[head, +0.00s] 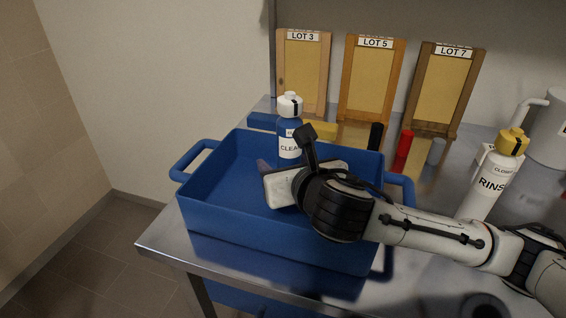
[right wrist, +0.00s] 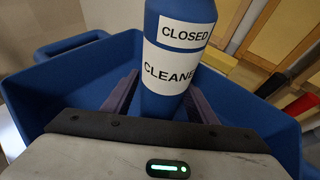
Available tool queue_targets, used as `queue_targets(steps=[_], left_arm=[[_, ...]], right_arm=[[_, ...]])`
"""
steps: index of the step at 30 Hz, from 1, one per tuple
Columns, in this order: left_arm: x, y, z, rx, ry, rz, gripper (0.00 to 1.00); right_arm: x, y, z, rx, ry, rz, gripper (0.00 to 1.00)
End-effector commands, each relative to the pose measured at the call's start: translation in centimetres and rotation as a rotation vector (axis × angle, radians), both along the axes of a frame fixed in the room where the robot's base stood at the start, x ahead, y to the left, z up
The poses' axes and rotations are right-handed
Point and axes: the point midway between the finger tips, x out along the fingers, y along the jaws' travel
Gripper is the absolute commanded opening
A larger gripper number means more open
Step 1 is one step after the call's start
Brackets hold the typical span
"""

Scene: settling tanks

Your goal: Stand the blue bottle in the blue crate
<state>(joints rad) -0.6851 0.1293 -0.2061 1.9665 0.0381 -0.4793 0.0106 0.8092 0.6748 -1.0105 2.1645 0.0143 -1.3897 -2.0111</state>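The blue bottle (head: 290,132) has a white cap and a white label. It is upright inside the blue crate (head: 232,218), toward its back wall; its base is hidden, so I cannot tell whether it touches the crate floor. In the right wrist view the bottle (right wrist: 172,65) reads CLOSED and CLEANER and is between my right gripper's purple fingers (right wrist: 162,98). The fingers look spread, with a narrow gap beside the bottle on the left. In the head view one finger of my right gripper (head: 264,165) shows left of the bottle. My left gripper is out of view.
The crate stands at the front left of a metal bench (head: 160,240). A white rinse bottle (head: 487,183) with a yellow cap stands at the right. Red (head: 404,146) and black (head: 375,136) items are behind the crate. Framed lot boards (head: 371,80) line the back.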

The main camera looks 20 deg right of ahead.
Motion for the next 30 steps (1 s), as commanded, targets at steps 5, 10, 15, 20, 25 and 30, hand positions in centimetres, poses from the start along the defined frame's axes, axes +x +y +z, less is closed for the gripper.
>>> queue_targets(steps=[5, 10, 15, 20, 25, 30], left_arm=[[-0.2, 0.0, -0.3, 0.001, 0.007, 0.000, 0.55], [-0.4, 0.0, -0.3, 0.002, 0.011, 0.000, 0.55], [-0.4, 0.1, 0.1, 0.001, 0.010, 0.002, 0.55], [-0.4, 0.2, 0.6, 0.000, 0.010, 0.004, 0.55], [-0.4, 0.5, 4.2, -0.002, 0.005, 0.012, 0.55], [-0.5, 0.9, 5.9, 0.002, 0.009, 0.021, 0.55]], right_arm=[[0.0, 0.0, 0.2, 0.000, -0.001, 0.001, 0.52], [-1.6, 0.0, 1.1, 0.000, -0.002, 0.003, 0.52], [-5.2, 0.0, 2.6, 0.001, -0.002, 0.006, 0.52], [-8.8, -0.1, 4.2, 0.001, -0.002, 0.005, 0.52], [-9.3, -0.4, 5.0, -0.001, 0.004, -0.006, 0.52], [-10.3, -0.3, 5.1, -0.001, 0.004, -0.004, 0.52]])
